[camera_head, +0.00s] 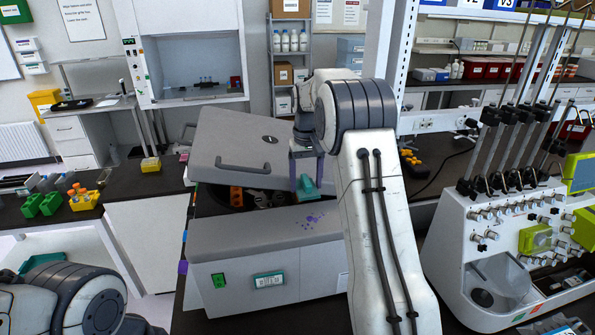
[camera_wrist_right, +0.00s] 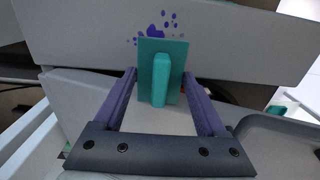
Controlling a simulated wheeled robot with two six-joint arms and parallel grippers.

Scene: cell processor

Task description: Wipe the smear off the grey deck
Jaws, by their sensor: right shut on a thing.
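The purple smear (camera_head: 312,219) is a cluster of spots on the grey deck (camera_head: 225,238) at the front of the machine. It also shows in the wrist view (camera_wrist_right: 158,32), just past the top edge of the teal wiper. My right gripper (camera_head: 307,172) is shut on the teal wiper (camera_head: 307,188), a flat pad with an upright handle (camera_wrist_right: 161,80). The wiper is just behind the smear in the head view; whether it touches the deck I cannot tell. The pad may hide part of the smear. My left gripper is out of view; only its arm shows at lower left.
The machine's raised grey lid (camera_head: 235,145) stands close to the left of my right gripper, over an open bay with orange parts (camera_head: 236,196). A white instrument with tall rods (camera_head: 450,235) stands at the right. Green and yellow racks (camera_head: 85,200) are on the left bench.

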